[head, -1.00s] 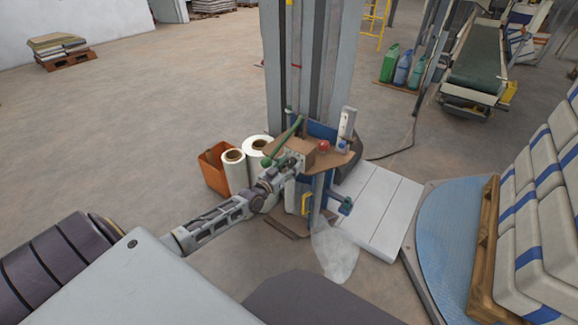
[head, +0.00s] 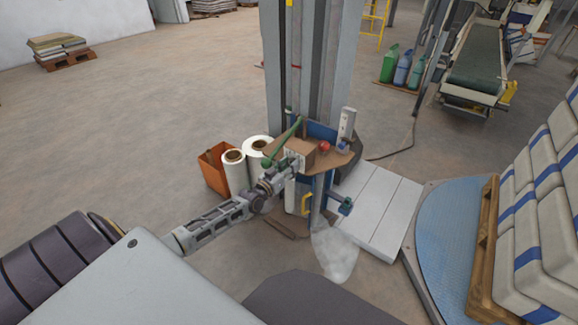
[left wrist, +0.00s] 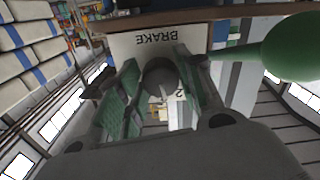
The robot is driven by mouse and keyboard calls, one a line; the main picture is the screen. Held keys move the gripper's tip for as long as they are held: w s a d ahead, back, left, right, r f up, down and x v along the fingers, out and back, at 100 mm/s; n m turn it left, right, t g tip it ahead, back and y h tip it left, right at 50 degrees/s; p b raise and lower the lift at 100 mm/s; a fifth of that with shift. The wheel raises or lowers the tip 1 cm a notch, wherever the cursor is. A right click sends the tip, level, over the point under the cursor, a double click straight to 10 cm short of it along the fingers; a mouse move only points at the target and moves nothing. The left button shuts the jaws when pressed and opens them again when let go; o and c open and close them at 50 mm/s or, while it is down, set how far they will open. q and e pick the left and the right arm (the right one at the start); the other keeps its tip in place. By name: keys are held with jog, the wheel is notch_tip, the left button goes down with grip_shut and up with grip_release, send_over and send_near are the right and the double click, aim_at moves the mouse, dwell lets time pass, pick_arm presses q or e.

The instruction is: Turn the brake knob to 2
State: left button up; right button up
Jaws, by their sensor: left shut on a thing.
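The grey round brake knob (left wrist: 160,74) shows in the left wrist view, on a pale plate with the word BRAKE (left wrist: 163,42) upside down. A mark that looks like a 2 (left wrist: 180,95) shows beside the knob, partly hidden by a finger. My left gripper (left wrist: 158,82) has its green-padded fingers on both sides of the knob, shut on it. In the head view, my left gripper (head: 293,166) is at the front of the brown box (head: 300,151) on the wrapper's carriage, and hides the knob. Which setting the knob points to is unclear. My right gripper is not in view.
A green-handled lever (head: 284,138) and a red button (head: 325,146) are close to the box. A green ball end (left wrist: 292,47) sits near the fingers. White film rolls (head: 234,170) and an orange bin (head: 213,168) stand left of the mast.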

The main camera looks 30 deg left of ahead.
pick_arm(q)
jog(key=shift+n, duration=1.9)
jog(key=o, duration=1)
jog(key=shift+o, duration=0.2)
jog(key=shift+s, duration=0.2)
jog(key=s, duration=1.1)
jog(key=shift+s+a, duration=0.3)
jog(key=shift+a, duration=0.15)
